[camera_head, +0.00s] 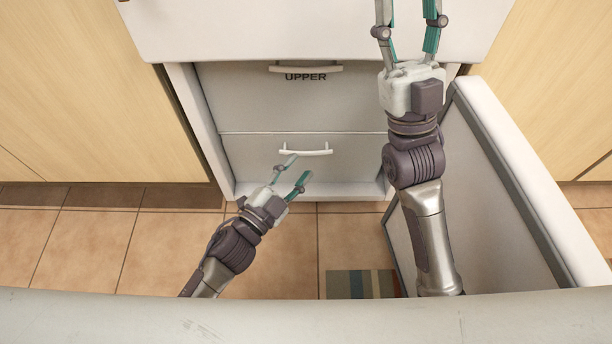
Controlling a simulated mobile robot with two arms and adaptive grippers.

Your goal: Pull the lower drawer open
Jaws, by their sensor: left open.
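The lower drawer (350,168) is shut, with a pale bar handle (318,152) on its front. My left gripper (299,164) is open. Its fingertips are just below the left part of the handle in the picture; I cannot tell whether they touch it. The upper drawer (235,100), marked UPPER, is also shut above it. My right gripper (410,12) is raised at the top right with its fingers spread and nothing visible between them. Its fingertips are cut off by the top edge.
A cabinet door (515,170) stands swung open on the right, beside my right arm. Wooden cabinet fronts (75,90) flank the drawers. A striped mat (345,284) lies on the tiled floor. A pale edge (200,315) crosses the bottom.

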